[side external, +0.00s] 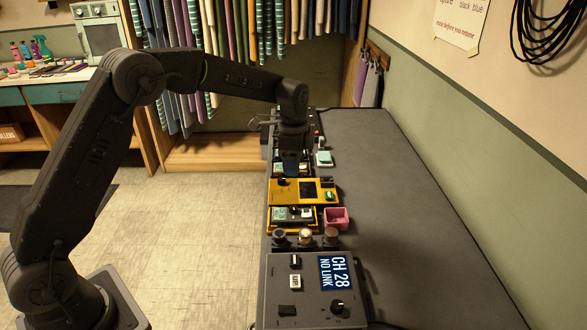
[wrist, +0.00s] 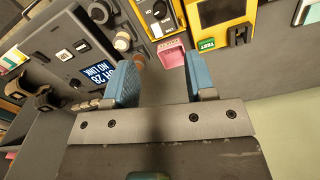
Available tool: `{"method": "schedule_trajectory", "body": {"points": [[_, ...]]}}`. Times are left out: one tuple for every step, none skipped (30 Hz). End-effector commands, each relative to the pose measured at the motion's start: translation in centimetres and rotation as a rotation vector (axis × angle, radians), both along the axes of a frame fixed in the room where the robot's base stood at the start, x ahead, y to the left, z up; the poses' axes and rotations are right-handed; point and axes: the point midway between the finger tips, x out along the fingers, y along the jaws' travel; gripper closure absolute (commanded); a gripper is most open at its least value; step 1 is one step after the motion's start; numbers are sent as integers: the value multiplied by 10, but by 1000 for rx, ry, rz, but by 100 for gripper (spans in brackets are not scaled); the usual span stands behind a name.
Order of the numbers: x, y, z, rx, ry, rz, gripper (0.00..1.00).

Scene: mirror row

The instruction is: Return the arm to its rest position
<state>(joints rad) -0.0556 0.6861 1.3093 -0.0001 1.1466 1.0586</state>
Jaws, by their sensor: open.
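My arm reaches from the lower left across the floor to the table, with its wrist bent down over the far part of the row of devices. My gripper (side external: 291,168) points down there, beyond the yellow panel (side external: 318,190). In the wrist view my gripper (wrist: 160,78) has two blue fingers spread wide apart, with nothing held between them. Whether the fingertips touch anything below is hard to tell in the side view.
A pink open box (side external: 336,218) sits beside the yellow panel; it also shows in the wrist view (wrist: 171,52). A grey unit with a blue display (side external: 338,274) reading "CH 28 NO LINK" stands nearest. Small modules (side external: 324,158) lie near my gripper. The table's right side (side external: 410,210) is clear.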

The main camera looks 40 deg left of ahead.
Motion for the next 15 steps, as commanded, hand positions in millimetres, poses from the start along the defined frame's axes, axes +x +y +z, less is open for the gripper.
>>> {"method": "schedule_trajectory", "body": {"points": [[0,0,0,0,0,0,50],[0,0,0,0,0,0,50],[0,0,0,0,0,0,50],[0,0,0,0,0,0,50],[0,0,0,0,0,0,50],[0,0,0,1,-1,0,50],[0,0,1,0,-2,2,50],[-1,0,3,0,-4,5,50],[-3,-1,8,0,-12,14,50],[-6,-1,12,1,-16,24,50],[-10,-2,19,0,-25,39,50],[-16,-3,29,1,-39,62,50],[-22,-4,37,0,-51,84,50],[-29,-5,47,0,-64,109,50],[-40,-7,59,-2,-82,146,50]]}}
